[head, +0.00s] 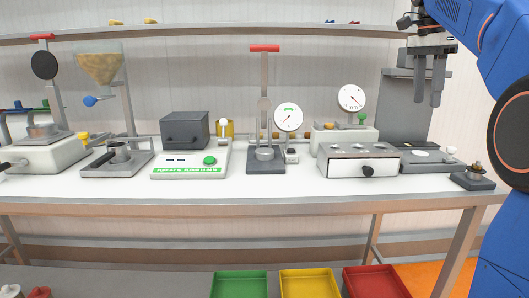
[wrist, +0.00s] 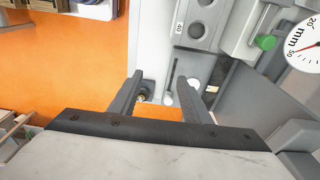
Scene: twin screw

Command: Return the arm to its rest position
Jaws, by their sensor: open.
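My gripper (head: 429,82) hangs at the upper right of the head view, fingers pointing down, above the right end of the bench. It is open and empty, with a gap between its two fingers. The wrist view also shows the open fingers (wrist: 163,92) with nothing between them. My blue arm (head: 490,40) runs down the right edge of the head view. Below the gripper are a grey plate fixture (head: 425,160) and a small dark block with a brass-coloured part (head: 473,176) at the bench's right end.
The white bench (head: 260,196) carries several devices, including a drawer box (head: 340,168), a dial gauge (head: 351,98) and a press (head: 265,110). A shelf (head: 200,33) spans above. Green (head: 240,285), yellow (head: 307,283) and red (head: 374,281) bins sit below. Orange floor (wrist: 60,70) lies beside the bench.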

